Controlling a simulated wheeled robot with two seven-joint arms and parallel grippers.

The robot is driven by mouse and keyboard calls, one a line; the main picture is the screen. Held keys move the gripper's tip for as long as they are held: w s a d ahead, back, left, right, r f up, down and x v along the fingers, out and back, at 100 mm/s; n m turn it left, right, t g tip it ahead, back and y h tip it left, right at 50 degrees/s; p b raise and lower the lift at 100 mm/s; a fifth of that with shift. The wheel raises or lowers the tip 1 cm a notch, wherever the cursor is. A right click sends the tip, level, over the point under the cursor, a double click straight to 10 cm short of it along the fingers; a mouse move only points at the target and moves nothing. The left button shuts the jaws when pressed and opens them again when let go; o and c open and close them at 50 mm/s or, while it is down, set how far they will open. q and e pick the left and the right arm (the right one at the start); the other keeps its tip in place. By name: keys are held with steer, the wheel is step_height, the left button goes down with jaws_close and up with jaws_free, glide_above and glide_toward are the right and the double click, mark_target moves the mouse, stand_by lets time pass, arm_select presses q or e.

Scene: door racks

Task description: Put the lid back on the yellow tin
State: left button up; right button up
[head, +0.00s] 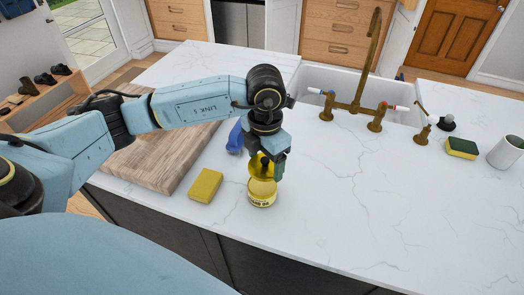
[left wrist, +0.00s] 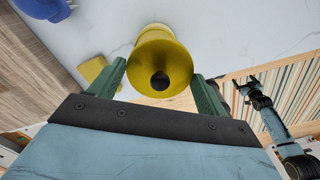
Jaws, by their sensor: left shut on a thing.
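The yellow tin (head: 262,198) with a pale label stands on the white marble counter near its front edge. My left gripper (head: 267,170) points down over it and is shut on the yellow lid (head: 261,165), which has a black knob. In the left wrist view the lid (left wrist: 160,45) lies between the green fingers (left wrist: 160,84), its knob toward the camera. The lid is right above the tin's mouth; I cannot tell whether they touch. My right gripper (left wrist: 254,92) shows small at the right of the left wrist view, its opening unclear.
A yellow block (head: 206,185) lies left of the tin. A blue object (head: 235,137) is behind, partly hidden by my arm. A wooden board (head: 155,150) lies at left. The sink (head: 330,85), brass tap (head: 357,100), sponge (head: 462,147) and white mug (head: 505,153) are farther off. The counter right of the tin is clear.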

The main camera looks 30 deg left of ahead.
mark_target(262, 184)
arm_select(q)
steer(key=n, duration=0.4)
steer(key=shift+s+a+r+p, duration=0.1)
steer(key=shift+s+a+p, duration=0.05)
steer(key=shift+a+p, duration=0.2)
steer(key=shift+f+b, duration=2.35)
steer(key=shift+f, duration=0.85)
steer(key=shift+f+b, duration=0.15)
steer(key=shift+b, duration=0.35)
steer(key=o, duration=1)
